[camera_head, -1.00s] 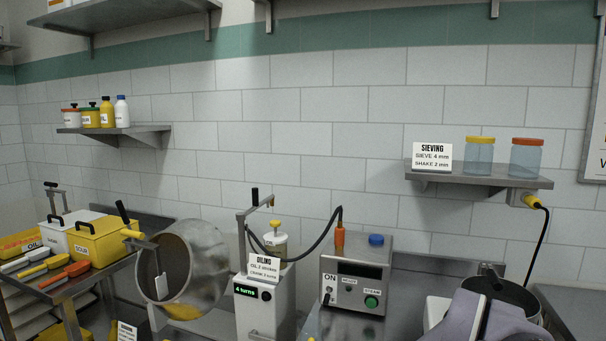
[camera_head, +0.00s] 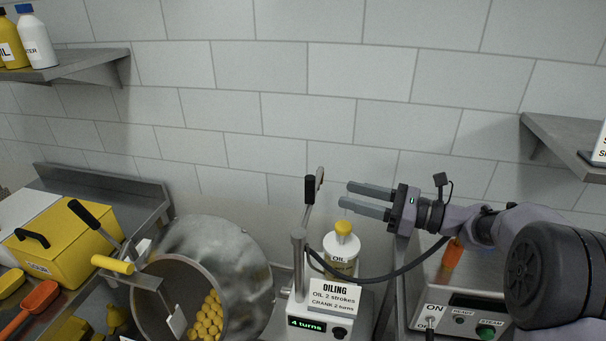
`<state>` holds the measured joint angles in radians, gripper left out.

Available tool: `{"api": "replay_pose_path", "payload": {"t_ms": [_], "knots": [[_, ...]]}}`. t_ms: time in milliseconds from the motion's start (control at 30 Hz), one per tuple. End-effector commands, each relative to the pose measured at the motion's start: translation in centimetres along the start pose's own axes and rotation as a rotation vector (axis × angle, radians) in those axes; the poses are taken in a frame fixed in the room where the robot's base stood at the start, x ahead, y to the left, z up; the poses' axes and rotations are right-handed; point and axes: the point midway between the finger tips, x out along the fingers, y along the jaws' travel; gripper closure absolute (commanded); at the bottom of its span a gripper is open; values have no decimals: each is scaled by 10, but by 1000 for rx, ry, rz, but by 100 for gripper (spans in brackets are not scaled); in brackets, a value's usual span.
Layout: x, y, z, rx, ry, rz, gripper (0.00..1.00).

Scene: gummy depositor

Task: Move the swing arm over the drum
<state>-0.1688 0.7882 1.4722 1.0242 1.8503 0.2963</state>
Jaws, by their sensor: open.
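The steel drum (camera_head: 243,262) is tilted with its open mouth toward the front left, and several yellow pieces (camera_head: 208,318) lie inside. The swing arm (camera_head: 298,262) stands on the oiling unit right of the drum, with a black upright handle (camera_head: 309,190) at its top; it points away from me and is not over the drum mouth. My gripper (camera_head: 344,195) is open and empty, its two grey fingers pointing left toward the handle, a little to its right. The fingers appear apart from the handle. The white oil bottle (camera_head: 341,253) with a yellow top stands below the fingers.
An oiling sign (camera_head: 335,295) and a "4 turns" display (camera_head: 306,324) are at the front of the unit. A dark hose runs right to the steam box (camera_head: 470,306). Shelves are on the wall.

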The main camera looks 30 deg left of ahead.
Motion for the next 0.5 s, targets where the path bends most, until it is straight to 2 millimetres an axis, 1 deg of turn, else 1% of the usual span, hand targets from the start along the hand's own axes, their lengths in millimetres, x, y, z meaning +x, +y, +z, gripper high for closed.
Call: {"api": "replay_pose_path", "payload": {"t_ms": [33,300,400,500], "knots": [[13,1,-2,-2,1,5,56],[81,2,-1,-3,1,4,56],[102,1,-2,-3,2,3,56],[119,1,-2,-2,2,3,56]]}}
